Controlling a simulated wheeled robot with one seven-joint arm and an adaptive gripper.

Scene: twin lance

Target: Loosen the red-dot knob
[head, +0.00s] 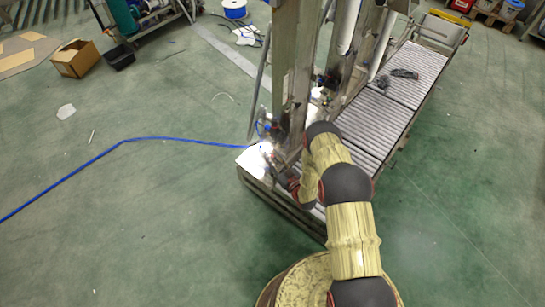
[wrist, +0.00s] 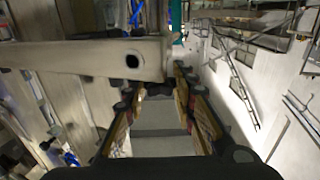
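My gripper (wrist: 158,88) reaches forward in the wrist view, its two fingers spread apart with a grey gap between them. I see nothing clearly held in it. A pale metal beam (wrist: 85,56) with a dark round hole crosses just beyond the fingertips, its end near the right finger. I cannot make out the red-dot knob in either view. In the head view my gripper (head: 284,179) is low beside the steel machine frame (head: 289,75), small and partly hidden by my arm. Bright glare on the metal there hides detail.
A roller conveyor (head: 395,100) runs up to the right from the frame, with dark items (head: 404,73) on it. A blue cable (head: 110,147) crosses the floor from the left. A cardboard box (head: 75,59) stands at upper left. The green floor is mostly clear.

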